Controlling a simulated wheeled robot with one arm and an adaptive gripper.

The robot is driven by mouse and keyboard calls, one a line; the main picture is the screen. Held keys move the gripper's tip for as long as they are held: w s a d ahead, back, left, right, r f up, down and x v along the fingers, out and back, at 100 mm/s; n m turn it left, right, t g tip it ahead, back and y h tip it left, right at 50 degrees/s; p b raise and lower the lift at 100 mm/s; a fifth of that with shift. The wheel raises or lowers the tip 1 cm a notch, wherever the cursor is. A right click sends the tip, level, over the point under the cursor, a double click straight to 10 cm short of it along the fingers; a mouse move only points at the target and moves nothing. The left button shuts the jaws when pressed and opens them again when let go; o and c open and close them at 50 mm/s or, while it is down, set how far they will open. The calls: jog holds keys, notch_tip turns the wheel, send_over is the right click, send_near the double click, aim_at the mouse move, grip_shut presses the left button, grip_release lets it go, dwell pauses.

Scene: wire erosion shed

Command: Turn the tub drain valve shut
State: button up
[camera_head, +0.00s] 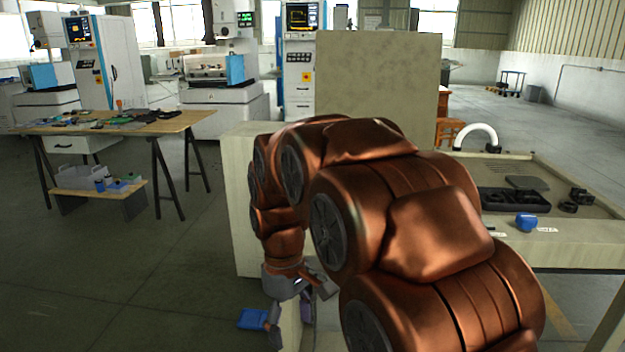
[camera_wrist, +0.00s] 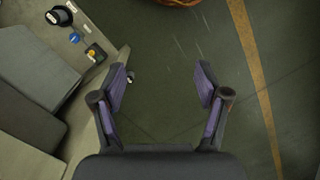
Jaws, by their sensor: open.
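My gripper (camera_wrist: 161,78) is open, with nothing between its two purple-padded fingers in the wrist view. In the head view my gripper (camera_head: 298,312) hangs low beside a pale panel. A small dark and white piece (camera_wrist: 130,78) shows beside the left fingertip, partly hidden. I cannot tell for sure which of these is the tub drain valve.
A black round fitting (camera_wrist: 59,17) is at the wrist view's upper left. In the head view, a tub (camera_head: 590,205) on the right has a blue object (camera_head: 526,222) on its rim. A blue item (camera_head: 253,318) lies low by my gripper. A workbench (camera_head: 110,125) stands left; floor between is clear.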

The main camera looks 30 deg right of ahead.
jog(key=w+d+r+n+p, duration=0.1)
jog(key=w+d+r+p, duration=0.4)
jog(key=w+d+r, duration=0.1)
jog(key=w+d+r+n+t+p, duration=0.1)
jog(key=w+d+r+n+p, duration=0.1)
jog(key=w+d+r+p, duration=0.3)
jog(key=w+d+r+n+t+p, duration=0.1)
jog(key=w+d+r+p, duration=0.4)
jog(key=w+d+r, duration=0.2)
jog(key=shift+w+d+n, duration=0.2)
jog(key=shift+w+n, duration=0.1)
jog(key=shift+w, duration=0.75)
jog(key=shift+d+f, duration=0.1)
jog(key=shift+f+p, duration=0.8)
jog(key=shift+f, duration=3)
jog(key=shift+c, duration=0.2)
jog(key=c, duration=1.1)
